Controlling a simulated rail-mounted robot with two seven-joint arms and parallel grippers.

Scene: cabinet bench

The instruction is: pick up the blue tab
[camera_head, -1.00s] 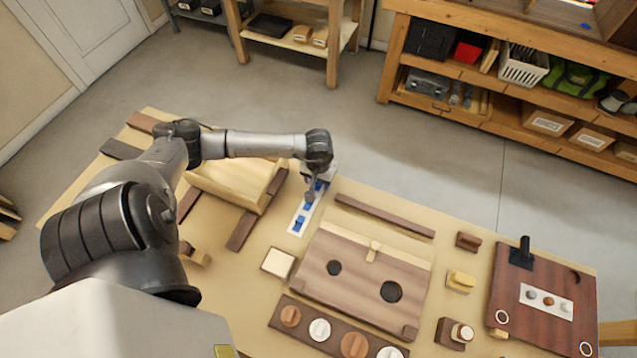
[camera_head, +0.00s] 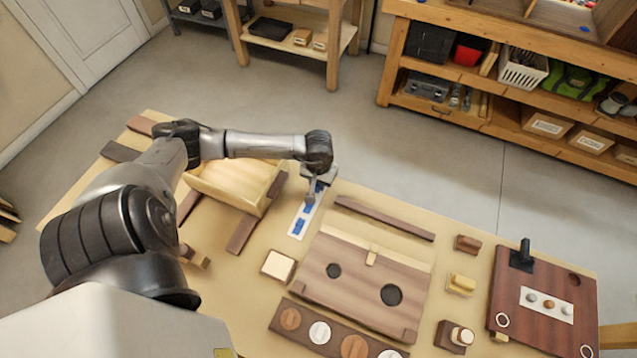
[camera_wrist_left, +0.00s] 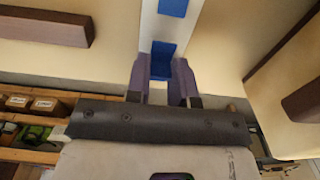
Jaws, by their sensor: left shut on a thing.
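A white strip (camera_head: 297,234) with blue tabs lies on the bench, to the left of the brown board with two round holes. My left gripper (camera_head: 311,199) points down over the strip and hides part of it. In the left wrist view, its two fingers (camera_wrist_left: 162,78) are shut on a blue tab (camera_wrist_left: 162,57), which sits between the fingertips. A second blue tab (camera_wrist_left: 173,7) shows farther along the white strip and is apart from the fingers. I cannot tell whether the held tab is clear of the strip. My right gripper is not in view.
A wooden tray (camera_head: 232,189) stands left of the strip. A dark wooden bar (camera_head: 384,218) and the board with holes (camera_head: 363,284) lie to its right. A pale square block (camera_head: 279,265) sits nearer. Bare bench surrounds the strip.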

